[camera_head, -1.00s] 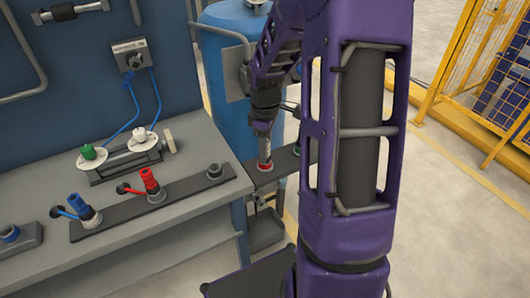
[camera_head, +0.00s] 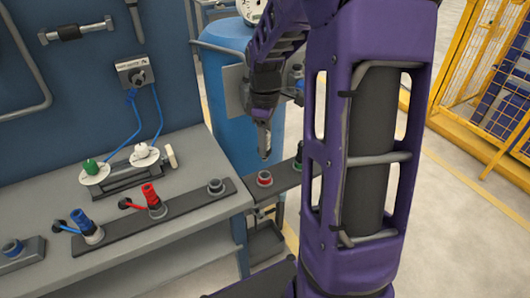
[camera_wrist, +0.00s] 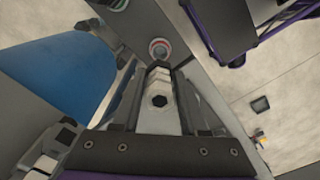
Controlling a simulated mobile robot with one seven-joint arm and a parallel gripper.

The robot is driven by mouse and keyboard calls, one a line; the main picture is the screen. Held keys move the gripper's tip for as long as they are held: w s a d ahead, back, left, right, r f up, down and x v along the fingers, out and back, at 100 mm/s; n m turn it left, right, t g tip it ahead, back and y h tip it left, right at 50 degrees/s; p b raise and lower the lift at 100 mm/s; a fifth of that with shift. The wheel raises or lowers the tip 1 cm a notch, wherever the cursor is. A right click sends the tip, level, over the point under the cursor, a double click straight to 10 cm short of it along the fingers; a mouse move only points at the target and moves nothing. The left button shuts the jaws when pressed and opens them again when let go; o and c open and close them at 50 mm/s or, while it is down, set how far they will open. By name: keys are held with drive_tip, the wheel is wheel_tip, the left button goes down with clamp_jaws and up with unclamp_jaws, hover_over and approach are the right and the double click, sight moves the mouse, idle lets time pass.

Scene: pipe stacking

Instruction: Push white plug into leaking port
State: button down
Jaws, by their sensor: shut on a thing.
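My gripper (camera_head: 264,154) points down above the red-ringed port (camera_head: 264,178) on the dark side shelf. A gap shows between them. I cannot tell if this is the white plug. The red-ringed port also shows just beyond the fingertips (camera_wrist: 160,48). A white knob (camera_head: 142,150) and a green knob (camera_head: 90,166) stand on pale discs on the bench. I see no leak at any port.
A dark strip on the bench carries a blue fitting (camera_head: 82,222), a red fitting (camera_head: 150,195) and a grey port (camera_head: 215,186). A green-ringed port (camera_head: 299,164) sits beside the red-ringed one. A blue tank (camera_head: 228,110) stands behind. A yellow fence (camera_head: 460,90) is at right.

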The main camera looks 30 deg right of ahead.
drive_tip(key=shift+r, duration=0.85)
drive_tip(key=shift+r+p, duration=3.55)
drive_tip(key=shift+r, duration=0.4)
